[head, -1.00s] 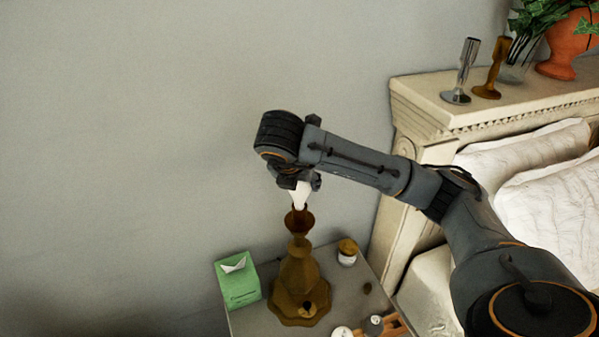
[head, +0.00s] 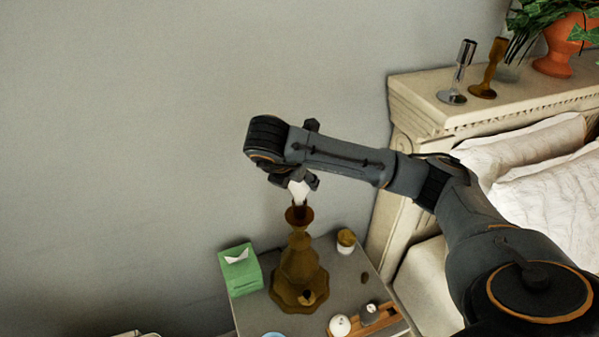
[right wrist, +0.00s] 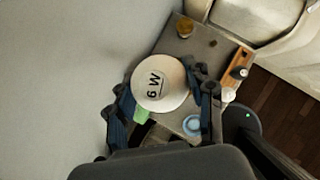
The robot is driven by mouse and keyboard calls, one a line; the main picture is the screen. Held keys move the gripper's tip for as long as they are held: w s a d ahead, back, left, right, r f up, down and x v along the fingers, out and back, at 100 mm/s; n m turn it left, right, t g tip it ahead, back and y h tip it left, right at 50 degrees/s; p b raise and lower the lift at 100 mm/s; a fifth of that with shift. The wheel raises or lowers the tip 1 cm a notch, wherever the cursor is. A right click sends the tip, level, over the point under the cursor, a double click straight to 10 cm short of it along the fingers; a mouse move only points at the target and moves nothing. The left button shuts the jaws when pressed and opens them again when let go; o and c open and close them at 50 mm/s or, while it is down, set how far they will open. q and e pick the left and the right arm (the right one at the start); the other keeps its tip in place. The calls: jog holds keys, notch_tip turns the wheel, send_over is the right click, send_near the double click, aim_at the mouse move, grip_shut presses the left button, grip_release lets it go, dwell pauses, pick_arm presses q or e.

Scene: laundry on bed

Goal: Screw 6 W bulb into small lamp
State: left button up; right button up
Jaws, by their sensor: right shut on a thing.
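The small lamp is a bronze-brown turned base (head: 299,266) with a flared cup at its top, upright on the bedside table. My right gripper (head: 296,183) is shut on the white 6 W bulb (head: 299,191), directly above the lamp's top. The bulb points down and its lower end meets the lamp's cup in the head view; I cannot tell whether it is seated in the socket. In the right wrist view, the round bulb (right wrist: 160,84) sits between the fingers, with "6 W" printed on its face, and hides most of the lamp. My left gripper is not in view.
The bedside table (head: 345,285) also holds a green tissue box (head: 240,270), a jar with a brown lid (head: 346,241), a wooden tray (head: 390,325) with another white bulb (head: 340,326), and a blue dish (right wrist: 192,125). The bed headboard (head: 420,105) stands right.

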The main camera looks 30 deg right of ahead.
jog(key=shift+r+m+g, duration=0.25)
jog(key=shift+m+g, duration=0.15)
jog(key=shift+m, duration=0.1)
jog(key=shift+w+f+m, duration=0.1)
jog(key=shift+f+m, duration=0.1)
jog(key=shift+m, duration=0.1)
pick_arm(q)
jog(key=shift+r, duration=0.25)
pick_arm(e)
jog(key=shift+m+g+h, duration=0.3)
jog(key=shift+m+g, duration=0.3)
jog(key=shift+m, duration=0.3)
jog(key=shift+m+g, duration=0.6)
jog(key=shift+m, duration=0.4)
